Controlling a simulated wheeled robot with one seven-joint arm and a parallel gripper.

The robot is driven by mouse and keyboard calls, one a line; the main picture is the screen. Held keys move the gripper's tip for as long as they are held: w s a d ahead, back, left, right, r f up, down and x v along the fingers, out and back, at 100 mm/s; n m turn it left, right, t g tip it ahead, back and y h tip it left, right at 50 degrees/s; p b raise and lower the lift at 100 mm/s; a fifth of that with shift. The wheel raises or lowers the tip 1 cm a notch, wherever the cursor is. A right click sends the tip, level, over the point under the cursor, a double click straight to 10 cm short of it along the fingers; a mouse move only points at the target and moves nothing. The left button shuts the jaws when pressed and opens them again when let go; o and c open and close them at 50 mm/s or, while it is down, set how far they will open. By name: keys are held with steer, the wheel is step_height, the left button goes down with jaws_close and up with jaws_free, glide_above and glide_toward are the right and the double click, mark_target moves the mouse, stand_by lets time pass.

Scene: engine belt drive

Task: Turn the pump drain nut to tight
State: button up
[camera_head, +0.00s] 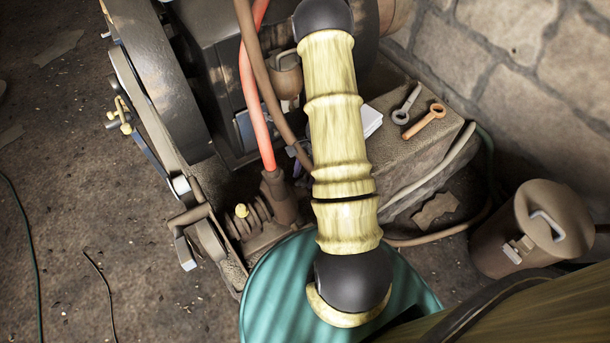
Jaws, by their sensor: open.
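A small yellow fitting (241,210) sits by a coiled spring (250,219) at the lower end of the engine (215,62). Another brass-yellow fitting (122,115) is at the left, outside the large wheel (165,85). I cannot tell which of these, if either, is the pump drain nut, nor how tight it is. My yellow arm crosses the middle of the head view, from the bottom up to a black joint at the top edge. My gripper is not in view, and the arm hides part of the engine behind it.
A red hose (251,90) and a brown hose (268,85) run down the engine. A lidded brown can (528,235) stands right. Open floor (75,215) lies left.

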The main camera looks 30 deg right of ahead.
jaws_close()
steer(key=shift+r+m+t+p, duration=0.15)
steer(key=shift+m+t+p, duration=0.15)
steer(key=shift+m+p, duration=0.35)
steer(key=shift+s+m+t, duration=0.1)
steer(key=shift+m+t, duration=0.3)
steer(key=shift+m, duration=0.65)
jaws_free()
